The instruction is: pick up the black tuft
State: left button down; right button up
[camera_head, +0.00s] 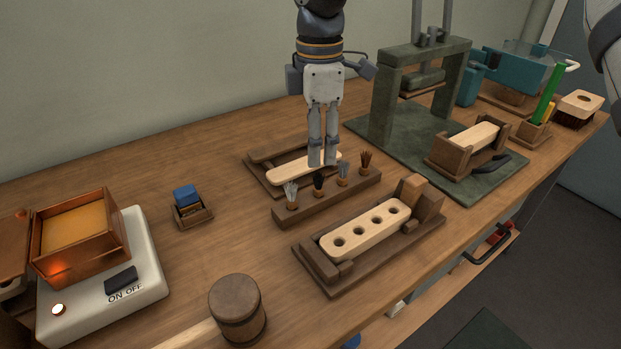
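The black tuft (319,183) stands upright in the dark wooden tuft rack (335,199), second from the left. A pale grey tuft (291,193) is to its left. A grey tuft (342,172) and a brown tuft (366,161) are to its right. My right gripper (322,163) points straight down, with its fingertips just above and behind the black tuft in the picture. Its fingers are close together with a narrow gap, and I see nothing held between them. Whether the tips touch the tuft is hard to tell. My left gripper does not show.
A pale block with several holes (366,230) sits in a wooden fixture in front of the rack. Another pale block (290,170) lies in a tray behind it. A press (383,100) stands to the right. A mallet (238,307) and a heater (150,262) are at the left.

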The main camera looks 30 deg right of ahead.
aim_at(318, 174)
notch_tip(318, 174, down, 9)
jog(key=shift+d+r, duration=0.15)
jog(key=c, duration=0.8)
